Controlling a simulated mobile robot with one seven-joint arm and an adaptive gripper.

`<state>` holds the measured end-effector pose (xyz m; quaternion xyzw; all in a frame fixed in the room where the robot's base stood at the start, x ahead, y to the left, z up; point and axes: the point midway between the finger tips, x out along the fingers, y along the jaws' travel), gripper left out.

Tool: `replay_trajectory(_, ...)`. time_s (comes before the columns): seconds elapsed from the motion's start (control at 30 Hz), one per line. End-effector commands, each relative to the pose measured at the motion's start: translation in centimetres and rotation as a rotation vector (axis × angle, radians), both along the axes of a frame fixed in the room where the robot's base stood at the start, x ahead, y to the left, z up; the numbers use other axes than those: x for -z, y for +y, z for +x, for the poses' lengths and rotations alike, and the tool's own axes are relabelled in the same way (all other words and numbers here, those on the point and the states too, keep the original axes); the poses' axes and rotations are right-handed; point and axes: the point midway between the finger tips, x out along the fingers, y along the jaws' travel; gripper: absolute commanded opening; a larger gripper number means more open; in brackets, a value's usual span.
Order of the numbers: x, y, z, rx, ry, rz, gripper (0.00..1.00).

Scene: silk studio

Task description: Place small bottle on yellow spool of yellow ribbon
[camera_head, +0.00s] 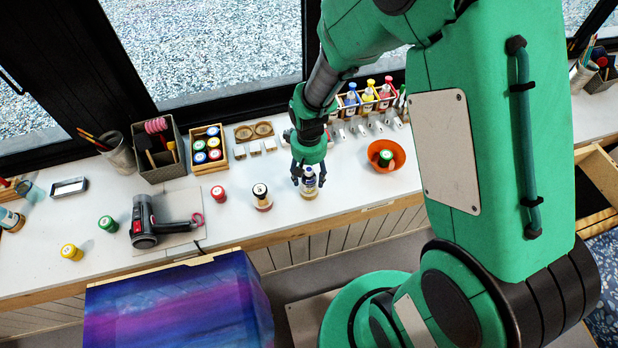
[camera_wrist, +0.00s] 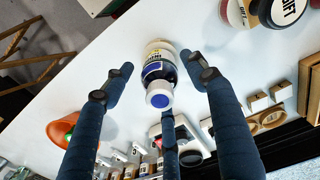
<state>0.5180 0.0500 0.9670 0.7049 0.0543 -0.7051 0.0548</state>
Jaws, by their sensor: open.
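A small bottle (camera_head: 309,188) with a blue-and-white label stands upright near the front edge of the white counter; it also shows in the wrist view (camera_wrist: 158,54), cap toward the camera. My gripper (camera_head: 307,174) is over the bottle with its fingers open. In the wrist view my gripper (camera_wrist: 160,80) has fingers on both sides of the bottle and a third below its cap, with visible gaps at the sides. A yellow spool (camera_head: 71,252) stands far to the left on the counter, apart from other things, with nothing on top.
A hot-air tool (camera_head: 155,226) and a green spool (camera_head: 108,224) lie between there and the yellow spool. An orange bowl (camera_head: 387,156) is at right; a bottle rack (camera_head: 366,101) is behind.

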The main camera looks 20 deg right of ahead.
Motion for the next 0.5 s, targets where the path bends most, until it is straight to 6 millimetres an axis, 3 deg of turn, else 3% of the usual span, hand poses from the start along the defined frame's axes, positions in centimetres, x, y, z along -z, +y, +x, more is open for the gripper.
replay_trajectory(0.3,-5.6,0.0,0.1,0.000,-0.003,0.000,0.57)
replay_trajectory(0.5,-8.0,0.0,0.0,0.000,-0.001,0.000,0.57)
